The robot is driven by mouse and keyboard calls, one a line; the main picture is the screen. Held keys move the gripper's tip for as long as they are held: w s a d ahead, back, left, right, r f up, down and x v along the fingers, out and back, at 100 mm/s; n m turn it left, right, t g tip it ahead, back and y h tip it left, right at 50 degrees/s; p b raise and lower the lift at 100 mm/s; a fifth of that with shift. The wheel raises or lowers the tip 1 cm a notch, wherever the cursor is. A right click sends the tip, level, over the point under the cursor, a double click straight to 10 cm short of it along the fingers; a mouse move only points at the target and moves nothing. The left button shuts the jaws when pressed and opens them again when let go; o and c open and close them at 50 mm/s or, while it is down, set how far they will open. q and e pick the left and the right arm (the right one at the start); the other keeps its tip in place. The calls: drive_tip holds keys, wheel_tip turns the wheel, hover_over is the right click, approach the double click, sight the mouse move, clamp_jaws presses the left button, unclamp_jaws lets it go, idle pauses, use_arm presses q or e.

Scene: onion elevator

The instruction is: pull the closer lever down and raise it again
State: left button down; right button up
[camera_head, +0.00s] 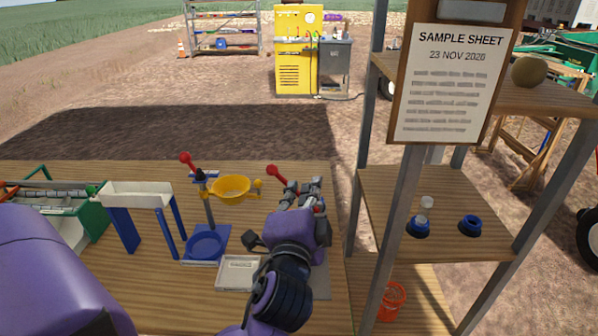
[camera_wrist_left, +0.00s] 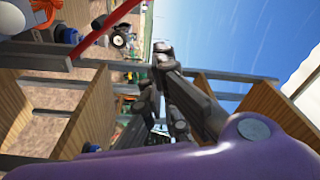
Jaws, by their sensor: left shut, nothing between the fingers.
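Two levers with red knobs show in the head view. One red-knobbed lever (camera_head: 186,158) stands on the blue stand with the yellow bowl. The other red-knobbed lever (camera_head: 272,170) rises right beside my left gripper (camera_head: 304,186), and its lower part is hidden behind the gripper and wrist. My left gripper is shut and empty, with its fingers to the right of that knob. In the left wrist view a red rod (camera_wrist_left: 108,28) crosses the upper left, apart from the dark fingers (camera_wrist_left: 160,62). I cannot tell whether any part touches. My right gripper is out of view.
A yellow bowl (camera_head: 231,188), a blue stand (camera_head: 206,246), a white tray (camera_head: 238,272) and a white chute on blue legs (camera_head: 150,194) crowd the table left of my wrist. A wooden shelf (camera_head: 480,248) with metal posts stands close on the right.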

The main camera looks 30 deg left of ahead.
use_arm(q)
drive_tip(key=w+a+p, duration=0.1)
drive_tip(key=w+a, duration=0.2)
drive_tip(key=w+a+p, duration=0.1)
drive_tip(key=w+a, duration=0.1)
drive_tip(key=a, duration=0.1)
drive_tip(key=shift+w+a+f, duration=0.1)
drive_tip(key=shift+w+f, duration=0.05)
drive_tip(key=shift+w, duration=0.25)
drive_tip(key=shift+s+a+f, duration=0.1)
drive_tip(key=shift+a+f, duration=0.05)
